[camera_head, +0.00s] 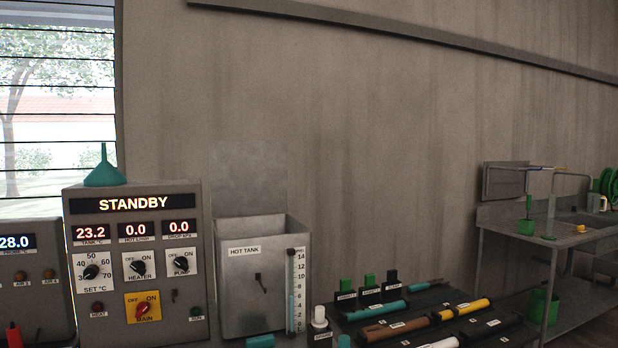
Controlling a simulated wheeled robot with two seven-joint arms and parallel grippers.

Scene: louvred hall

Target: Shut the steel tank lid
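The steel tank (248,294), labelled HOT TANK, stands left of centre with its top open. Its lid (249,178) is a thin grey steel plate standing upright at the back edge of the tank, close to the wall. A level gauge (295,292) with a numbered scale runs up the tank's right front corner. A small dark fitting (261,283) is on the tank's front. The tank's inner floor is hidden by its front wall. Neither of my grippers is in view.
A control panel (140,217) reading STANDBY, with a teal funnel (105,167) on top, stands directly left of the tank. A dark rack (380,318) of coloured tubes lies to the right. A steel sink bench (508,222) is farther right. Space above the tank looks clear.

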